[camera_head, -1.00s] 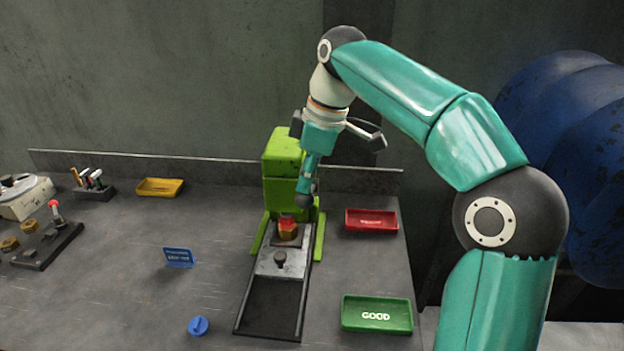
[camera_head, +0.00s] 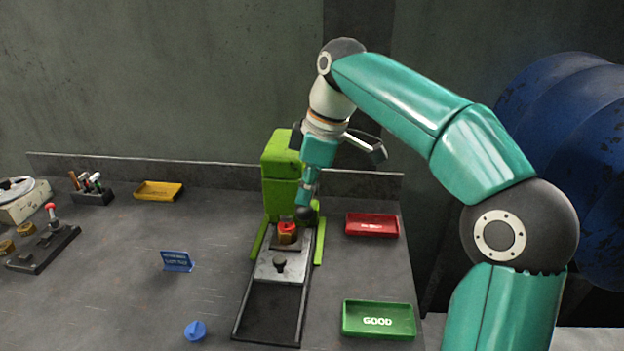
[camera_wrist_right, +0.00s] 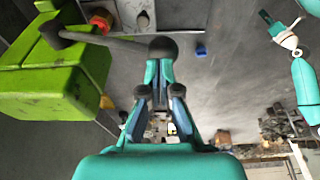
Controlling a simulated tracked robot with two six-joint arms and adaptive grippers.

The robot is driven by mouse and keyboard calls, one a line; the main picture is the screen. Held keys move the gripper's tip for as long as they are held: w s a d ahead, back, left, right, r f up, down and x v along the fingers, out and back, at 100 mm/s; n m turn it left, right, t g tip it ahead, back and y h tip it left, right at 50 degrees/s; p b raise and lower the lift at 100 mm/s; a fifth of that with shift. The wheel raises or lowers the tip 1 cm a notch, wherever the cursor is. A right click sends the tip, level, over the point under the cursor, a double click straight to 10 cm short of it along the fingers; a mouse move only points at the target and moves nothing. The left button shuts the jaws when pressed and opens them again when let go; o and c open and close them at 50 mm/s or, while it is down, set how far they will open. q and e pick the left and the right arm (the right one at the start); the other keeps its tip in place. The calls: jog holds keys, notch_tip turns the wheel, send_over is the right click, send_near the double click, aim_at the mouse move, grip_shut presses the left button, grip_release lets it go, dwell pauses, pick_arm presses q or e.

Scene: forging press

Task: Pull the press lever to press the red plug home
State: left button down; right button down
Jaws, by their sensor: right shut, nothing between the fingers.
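The green press (camera_head: 283,170) stands at the back of the bench. The red plug (camera_head: 288,227) sits in a brass-coloured part on the grey slide below the press head; it also shows in the wrist view (camera_wrist_right: 101,20). The press lever (camera_wrist_right: 110,42) reaches from the press side to a dark ball knob (camera_wrist_right: 163,47). My right gripper (camera_head: 305,193) is shut and empty, pointing down with its fingertips at the top of the knob; whether they touch is unclear. My left gripper (camera_wrist_right: 270,22) seems to show small at the wrist view's upper right, its jaws unclear.
A red tray (camera_head: 372,234) and a green GOOD tray (camera_head: 350,331) lie right of the press. A blue sign (camera_head: 177,262) and a blue plug (camera_head: 195,330) stand to the left. A yellow tray (camera_head: 140,193) lies at the back. The bench between them is clear.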

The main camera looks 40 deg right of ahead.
jog(key=shift+f, duration=0.1)
jog(key=shift+s+a+f+b, duration=0.1)
jog(key=shift+a+f+b, duration=0.05)
jog(key=shift+f+b, duration=0.4)
jog(key=shift+s+a+f+b, duration=0.1)
jog(key=shift+f+b, duration=0.35)
jog(key=shift+b, duration=0.05)
jog(key=shift+r, duration=0.25)
jog(key=r+p, duration=0.2)
jog(key=p, duration=0.1)
jog(key=shift+w+d+r+p, duration=0.2)
jog(key=shift+d+r+p, duration=0.1)
